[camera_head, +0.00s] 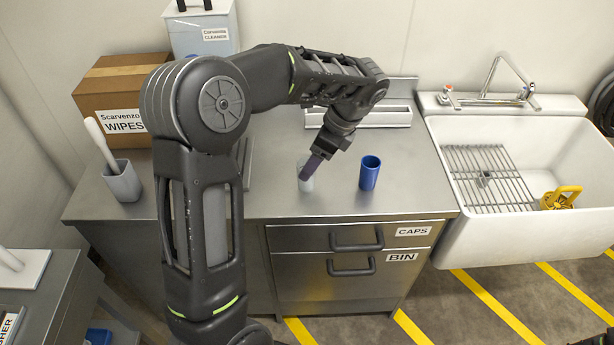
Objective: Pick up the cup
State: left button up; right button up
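The steel counter (410,193) has free room around the blue cup. A grey holder (122,184) with a white-handled tool and a wipes box (112,82) stand at left. A metal tray (385,117) lies behind. A white sink (500,238) with a rack is at right.

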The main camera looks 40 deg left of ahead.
pick_arm(q)
jog(key=shift+x, duration=1.2)
jog(key=shift+p+x, duration=0.5)
jog(key=shift+x, duration=2.1)
jog(key=shift+c, duration=0.6)
grip_shut()
jog(key=shift+r, duration=0.1)
